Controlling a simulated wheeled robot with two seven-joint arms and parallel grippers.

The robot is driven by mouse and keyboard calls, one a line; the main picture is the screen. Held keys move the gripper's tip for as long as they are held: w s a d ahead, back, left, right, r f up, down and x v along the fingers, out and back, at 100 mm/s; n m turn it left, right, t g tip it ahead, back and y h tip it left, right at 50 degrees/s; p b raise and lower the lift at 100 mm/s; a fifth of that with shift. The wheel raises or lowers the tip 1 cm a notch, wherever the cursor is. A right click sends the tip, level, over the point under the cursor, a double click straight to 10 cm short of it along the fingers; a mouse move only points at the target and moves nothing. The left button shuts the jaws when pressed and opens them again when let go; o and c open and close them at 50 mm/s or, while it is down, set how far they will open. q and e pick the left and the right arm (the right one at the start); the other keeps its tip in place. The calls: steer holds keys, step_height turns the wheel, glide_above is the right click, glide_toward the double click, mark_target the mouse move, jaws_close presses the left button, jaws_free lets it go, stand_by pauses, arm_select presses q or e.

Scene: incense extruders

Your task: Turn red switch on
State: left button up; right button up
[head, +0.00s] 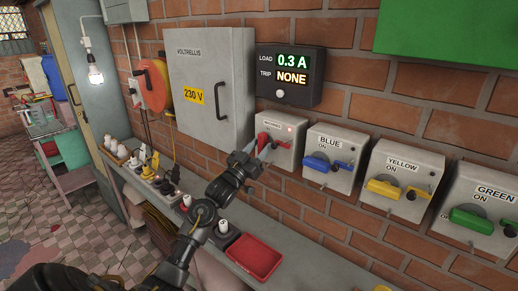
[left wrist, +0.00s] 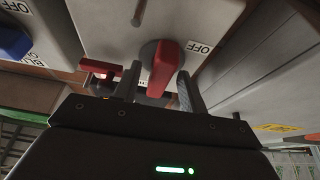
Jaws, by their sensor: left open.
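The red switch (head: 263,140) is on a light grey box on the brick wall, left of the blue switch. A small red lamp (head: 291,128) shows on its box. My left gripper (head: 257,150) is at the red switch and partly hides it. In the left wrist view, the red handle (left wrist: 163,68) lies between the tips of my open left gripper (left wrist: 161,85), with a gap visible on each side. An OFF label (left wrist: 198,48) is beside the handle. My right gripper is not in view.
Blue (head: 318,163), yellow (head: 385,188) and green (head: 473,218) switches follow to the right. A grey 230 V cabinet (head: 225,75) and a display (head: 290,98) reading 0.3 A and NONE are near. Below, a shelf holds a red tray (head: 254,260).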

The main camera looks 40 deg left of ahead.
arm_select(q)
steer(key=b+v, duration=0.4)
steer(key=v, duration=0.6)
steer(key=shift+s, duration=0.4)
steer(key=shift+f, duration=0.1)
